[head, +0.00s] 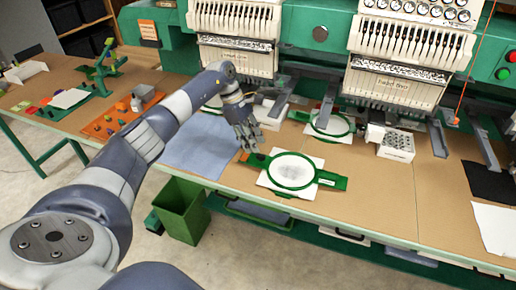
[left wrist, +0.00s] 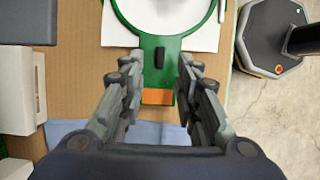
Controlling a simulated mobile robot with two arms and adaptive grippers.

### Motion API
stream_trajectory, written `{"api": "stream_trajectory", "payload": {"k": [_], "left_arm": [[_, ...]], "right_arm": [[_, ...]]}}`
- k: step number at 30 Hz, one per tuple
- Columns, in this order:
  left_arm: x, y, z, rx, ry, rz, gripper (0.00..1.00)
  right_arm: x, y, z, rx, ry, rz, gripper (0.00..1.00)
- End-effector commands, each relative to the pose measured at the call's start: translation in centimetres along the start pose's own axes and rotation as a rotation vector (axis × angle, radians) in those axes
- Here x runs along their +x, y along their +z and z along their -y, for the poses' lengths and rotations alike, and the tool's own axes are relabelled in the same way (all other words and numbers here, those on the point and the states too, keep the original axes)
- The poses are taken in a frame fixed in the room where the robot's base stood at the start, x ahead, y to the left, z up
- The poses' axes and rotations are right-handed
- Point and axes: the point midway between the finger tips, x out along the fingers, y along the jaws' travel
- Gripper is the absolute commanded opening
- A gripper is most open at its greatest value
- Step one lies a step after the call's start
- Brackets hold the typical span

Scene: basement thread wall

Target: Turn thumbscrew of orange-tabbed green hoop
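The green hoop (head: 317,178) lies flat on a white sheet (head: 262,182) near the table's front edge. Its orange tab (head: 254,158) is at its left end; the tab also shows in the left wrist view (left wrist: 157,97). A small dark upright piece, seemingly the thumbscrew (left wrist: 160,58), stands on the green bracket between the tab and the ring. My left gripper (head: 247,147) is over the tab end, and in the left wrist view its open fingers (left wrist: 161,62) are on either side of the bracket. I cannot tell whether they touch the screw. My right gripper is not in view.
A second green hoop (head: 345,128) sits under the embroidery machine (head: 395,83) behind. A blue cloth (head: 200,148) lies to the left. A white perforated box (head: 397,146) stands at the right. A green bin (head: 181,211) is on the floor in front.

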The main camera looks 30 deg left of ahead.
Motion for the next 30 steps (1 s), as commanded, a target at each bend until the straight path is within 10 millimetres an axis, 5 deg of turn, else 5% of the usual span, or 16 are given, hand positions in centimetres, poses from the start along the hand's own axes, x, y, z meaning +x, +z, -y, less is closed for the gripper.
{"api": "stream_trajectory", "payload": {"k": [9, 19, 24, 30], "left_arm": [[4.1, 0.1, 0.0, -0.001, -0.001, 0.002, 0.30], [4.5, 0.1, 0.0, 0.000, 0.001, 0.002, 0.30], [4.5, 0.1, 0.0, 0.000, 0.001, 0.002, 0.00], [4.4, 0.1, 0.0, -0.001, 0.001, 0.002, 0.00]], "right_arm": [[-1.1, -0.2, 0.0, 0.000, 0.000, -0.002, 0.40], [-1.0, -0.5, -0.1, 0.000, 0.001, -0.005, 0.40], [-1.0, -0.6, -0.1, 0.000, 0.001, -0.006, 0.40], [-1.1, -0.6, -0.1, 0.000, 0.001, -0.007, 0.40]]}}
